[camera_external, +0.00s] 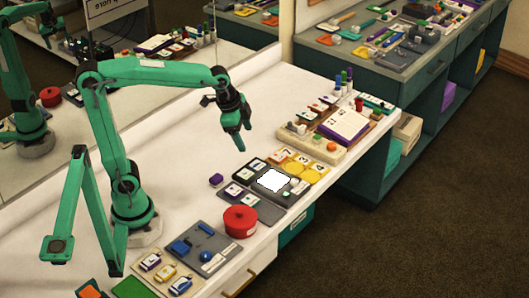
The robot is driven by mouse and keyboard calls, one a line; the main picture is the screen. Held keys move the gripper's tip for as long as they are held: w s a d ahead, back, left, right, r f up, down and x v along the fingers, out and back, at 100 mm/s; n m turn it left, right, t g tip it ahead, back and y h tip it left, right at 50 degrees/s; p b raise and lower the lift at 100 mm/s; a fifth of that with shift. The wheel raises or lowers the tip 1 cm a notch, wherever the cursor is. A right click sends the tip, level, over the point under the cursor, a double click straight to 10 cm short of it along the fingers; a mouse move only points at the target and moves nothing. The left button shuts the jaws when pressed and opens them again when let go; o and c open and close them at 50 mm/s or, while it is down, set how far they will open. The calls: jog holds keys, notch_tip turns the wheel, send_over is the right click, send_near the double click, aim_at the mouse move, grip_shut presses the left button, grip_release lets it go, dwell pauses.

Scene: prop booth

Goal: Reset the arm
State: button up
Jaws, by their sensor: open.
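My green arm stands on the white counter (190,140), its upper links reaching to the right. My gripper (228,124) hangs above the counter at the end of the arm. Its jaws are open and I see nothing between them. One green finger points down, and a darker part sticks out to the left. The gripper is above and behind the grey tray (266,208) area and appears clear of the props.
A round red container (240,221) stands near the counter's front edge. A mirror (160,45) runs along the back. The counter's left middle is bare.

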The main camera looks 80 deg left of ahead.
jog(key=s+d+f+n+t, duration=0.2)
jog(key=s+d, duration=0.5)
jog(key=s, duration=0.5)
jog(key=shift+s+n+h, duration=0.35)
jog(key=shift+n+h, duration=0.05)
jog(key=shift+n, duration=0.3)
jog(key=shift+d, duration=0.1)
